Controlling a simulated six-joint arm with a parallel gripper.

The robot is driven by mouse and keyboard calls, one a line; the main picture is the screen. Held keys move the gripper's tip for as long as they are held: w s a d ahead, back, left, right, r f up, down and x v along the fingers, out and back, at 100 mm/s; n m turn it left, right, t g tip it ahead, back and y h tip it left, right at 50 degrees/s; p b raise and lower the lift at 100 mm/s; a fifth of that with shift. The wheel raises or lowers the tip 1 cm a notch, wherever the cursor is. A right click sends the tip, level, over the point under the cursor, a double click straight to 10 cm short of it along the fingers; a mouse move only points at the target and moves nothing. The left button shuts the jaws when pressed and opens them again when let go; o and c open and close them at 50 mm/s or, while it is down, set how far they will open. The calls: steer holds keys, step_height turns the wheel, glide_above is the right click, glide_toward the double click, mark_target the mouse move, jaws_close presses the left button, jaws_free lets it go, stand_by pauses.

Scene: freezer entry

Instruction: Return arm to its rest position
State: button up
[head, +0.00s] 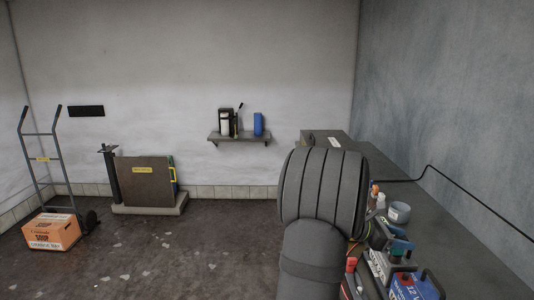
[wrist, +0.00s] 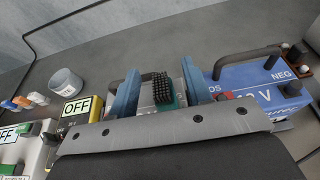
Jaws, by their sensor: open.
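My gripper (wrist: 160,72) is in the wrist view with its two blue fingers spread apart. A black bristly block with a teal base (wrist: 164,90) and a grey labelled box show between and beyond the fingers; I cannot tell how far below they are. A blue 12 V battery (wrist: 255,85) with a dark handle sits just right of the right finger. In the head view my arm extends over the right-hand bench, and its thick dark links hide much of the gripper area.
The grey bench (head: 455,230) runs along the right wall, holding a grey cup (head: 399,212), small bottles and an OFF-labelled box (wrist: 80,112). A black cable runs along the wall. An orange carton (head: 50,232), hand truck (head: 42,160) and wall shelf (head: 239,138) stand clear across open floor.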

steer(key=r, duration=0.1)
steer(key=d+r, duration=0.1)
steer(key=r, duration=0.3)
steer(key=shift+d+r, duration=0.65)
steer(key=shift+r, duration=0.3)
steer(key=a+r+m+y, duration=0.35)
steer(key=m+y, duration=0.25)
steer(key=m, duration=1.2)
steer(key=a+r+m+y, duration=0.3)
steer(key=r+m+y, duration=0.15)
steer(key=m, duration=1.35)
steer(key=shift+y, duration=0.45)
steer(key=x, duration=1.7)
steer(key=shift+f, duration=0.35)
